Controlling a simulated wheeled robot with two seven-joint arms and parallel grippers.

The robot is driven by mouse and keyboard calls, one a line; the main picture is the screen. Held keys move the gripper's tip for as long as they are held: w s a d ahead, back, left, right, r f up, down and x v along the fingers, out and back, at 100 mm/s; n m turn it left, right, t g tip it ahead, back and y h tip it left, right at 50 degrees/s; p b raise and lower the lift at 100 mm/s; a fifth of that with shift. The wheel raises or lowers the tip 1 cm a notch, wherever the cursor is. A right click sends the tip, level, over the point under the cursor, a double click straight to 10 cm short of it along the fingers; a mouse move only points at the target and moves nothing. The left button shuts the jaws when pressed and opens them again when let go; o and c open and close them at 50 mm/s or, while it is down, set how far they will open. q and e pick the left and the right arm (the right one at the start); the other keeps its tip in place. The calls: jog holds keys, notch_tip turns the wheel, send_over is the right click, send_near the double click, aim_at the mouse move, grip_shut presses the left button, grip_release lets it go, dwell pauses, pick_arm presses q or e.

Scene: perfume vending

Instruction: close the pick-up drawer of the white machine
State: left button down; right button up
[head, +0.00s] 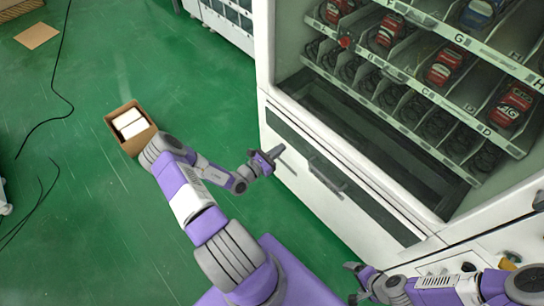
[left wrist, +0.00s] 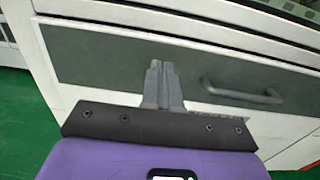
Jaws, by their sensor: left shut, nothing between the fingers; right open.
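The white machine (head: 265,45) fills the right of the head view. The pick-up drawer (head: 300,150) is low on its front, with a dark grey panel and a bar handle (head: 326,178). The panel (left wrist: 100,62) and handle (left wrist: 240,92) also show in the left wrist view. I cannot tell how far the drawer stands out. My left gripper (head: 277,153) is shut and empty, in front of the panel's left part, left of the handle. Its fingers (left wrist: 160,75) point at the panel; contact is unclear. My right gripper (head: 352,282) is open and empty, below the machine's front.
A cardboard box (head: 146,138) with white packs stands on the green floor left of my left arm. Dark cables (head: 62,95) and a flat brown sheet (head: 37,36) lie further left. Shelves of packaged goods (head: 440,65) are above the drawer. Open floor lies left of the machine.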

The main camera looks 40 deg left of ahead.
aim_at(299, 134)
pick_arm(q)
jog(key=w, duration=0.2)
jog(key=w+b, duration=0.1)
jog(key=w, duration=0.2)
jog(key=w+b, duration=0.1)
jog(key=w, duration=0.1)
jog(key=shift+w+d, duration=0.3)
jog(key=shift+d, duration=0.05)
pick_arm(e)
notch_tip(299, 134, down, 2)
jog(key=shift+f, duration=0.25)
jog(key=shift+r, duration=0.1)
